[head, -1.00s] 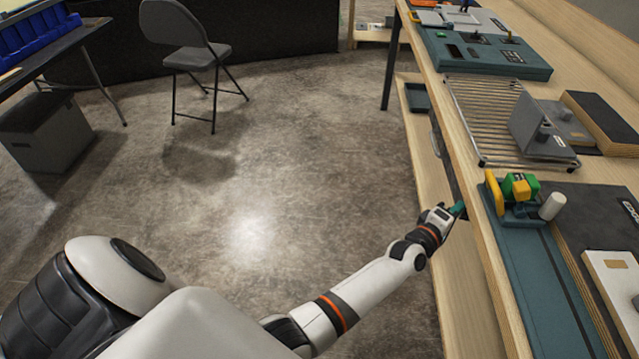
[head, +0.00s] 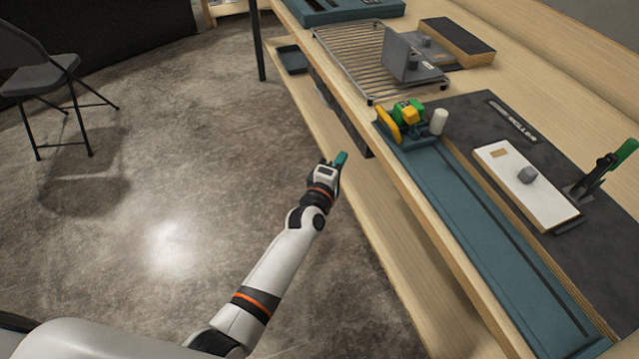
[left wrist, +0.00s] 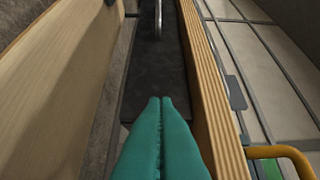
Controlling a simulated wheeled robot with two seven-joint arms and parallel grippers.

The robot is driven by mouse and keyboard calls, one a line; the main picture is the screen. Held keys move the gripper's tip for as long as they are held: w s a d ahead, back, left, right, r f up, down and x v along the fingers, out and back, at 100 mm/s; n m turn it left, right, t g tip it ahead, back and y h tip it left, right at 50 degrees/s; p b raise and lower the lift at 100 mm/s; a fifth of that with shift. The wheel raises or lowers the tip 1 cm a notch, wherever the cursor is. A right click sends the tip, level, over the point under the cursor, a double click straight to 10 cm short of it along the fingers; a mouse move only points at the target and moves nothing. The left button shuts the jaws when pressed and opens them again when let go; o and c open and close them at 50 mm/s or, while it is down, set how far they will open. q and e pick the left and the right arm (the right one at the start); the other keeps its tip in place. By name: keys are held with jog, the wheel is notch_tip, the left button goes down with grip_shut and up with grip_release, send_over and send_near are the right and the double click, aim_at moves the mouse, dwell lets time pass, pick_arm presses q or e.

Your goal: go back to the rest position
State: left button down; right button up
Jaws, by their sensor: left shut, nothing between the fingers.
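My left gripper (head: 341,160) shows in the head view with teal fingertips, in front of the wooden workbench's (head: 375,155) edge. It is beside the bench, over the gap between the floor and the bench front. In the left wrist view its two teal fingers (left wrist: 161,135) lie together, shut and empty, close to the bench's layered wood edge (left wrist: 213,90). My right gripper is not in view.
On the bench are a green and yellow device (head: 402,119), a wire rack (head: 350,55), a grey bracket (head: 398,62), a white panel (head: 518,180) and a green-handled clamp (head: 615,160). A lower shelf (head: 385,250) juts out below. A folding chair (head: 45,75) stands at left on open floor.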

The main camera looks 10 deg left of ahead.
pick_arm(q)
jog(key=s, duration=0.7)
jog(key=shift+a+f, duration=0.15)
jog(key=shift+a, duration=0.25)
